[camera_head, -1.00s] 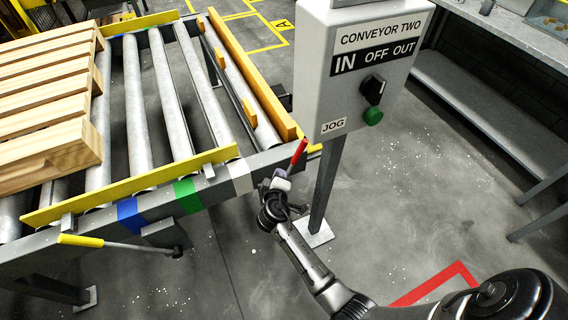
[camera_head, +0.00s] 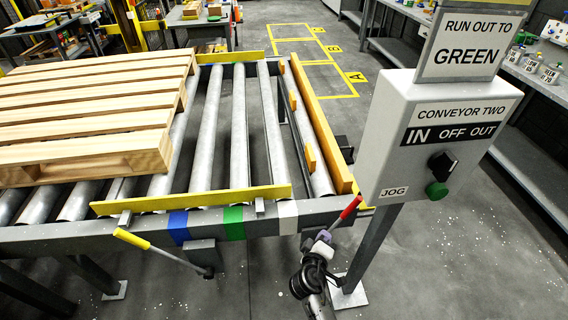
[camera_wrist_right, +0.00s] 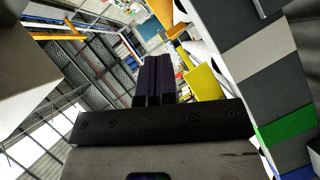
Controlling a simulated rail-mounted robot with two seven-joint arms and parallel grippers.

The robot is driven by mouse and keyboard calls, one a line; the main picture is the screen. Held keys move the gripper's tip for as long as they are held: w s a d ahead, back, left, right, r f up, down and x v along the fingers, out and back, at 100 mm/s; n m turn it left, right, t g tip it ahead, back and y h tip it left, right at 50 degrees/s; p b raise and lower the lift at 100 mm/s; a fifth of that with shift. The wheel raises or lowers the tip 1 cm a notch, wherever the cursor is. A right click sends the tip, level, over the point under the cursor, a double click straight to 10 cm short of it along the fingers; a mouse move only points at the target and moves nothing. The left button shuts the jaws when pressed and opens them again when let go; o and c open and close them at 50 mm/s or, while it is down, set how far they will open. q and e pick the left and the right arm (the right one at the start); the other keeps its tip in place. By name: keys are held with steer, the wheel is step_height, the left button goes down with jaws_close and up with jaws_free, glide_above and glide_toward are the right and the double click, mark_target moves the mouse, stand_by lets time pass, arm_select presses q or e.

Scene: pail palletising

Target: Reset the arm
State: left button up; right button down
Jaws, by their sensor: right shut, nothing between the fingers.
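My right gripper (camera_head: 322,241) is shut and empty. It is beside the front rail of the roller conveyor (camera_head: 262,230), just below the red-handled lever (camera_head: 346,208). I cannot tell whether it touches the lever. In the right wrist view the dark fingers (camera_wrist_right: 158,78) are together with nothing between them. The conveyor rail with grey, white, green (camera_wrist_right: 288,124) and blue bands runs down the right of that view. My left gripper is not in view.
A wooden pallet (camera_head: 90,108) lies on the rollers at left. A yellow-handled lever (camera_head: 132,239) sticks out in front. The control box (camera_head: 428,135) stands on a post close right of my gripper, under a sign reading RUN OUT TO GREEN (camera_head: 466,46). Floor at lower right is clear.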

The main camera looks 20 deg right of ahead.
steer(key=shift+d, duration=0.1)
steer(key=s+a+r+m+g+y+p, duration=0.2)
steer(key=s+a+r+y+p, duration=0.3)
steer(key=s, duration=0.4)
steer(key=s+a+r+m+g+y+p, duration=0.1)
steer(key=s+a+r+y+p, duration=0.2)
steer(key=s+a+r+y, duration=0.35)
steer(key=s+d+n+g+p, duration=0.1)
steer(key=s+g+p, duration=0.15)
steer(key=s, duration=0.45)
steer(key=s+d+g+p, duration=0.1)
steer(key=s+d+p, duration=0.1)
steer(key=s+p, duration=0.35)
step_height(320, 180, up, 38)
steer(key=s+p, duration=0.2)
steer(key=p, duration=3.3)
steer(key=shift+p, duration=0.3)
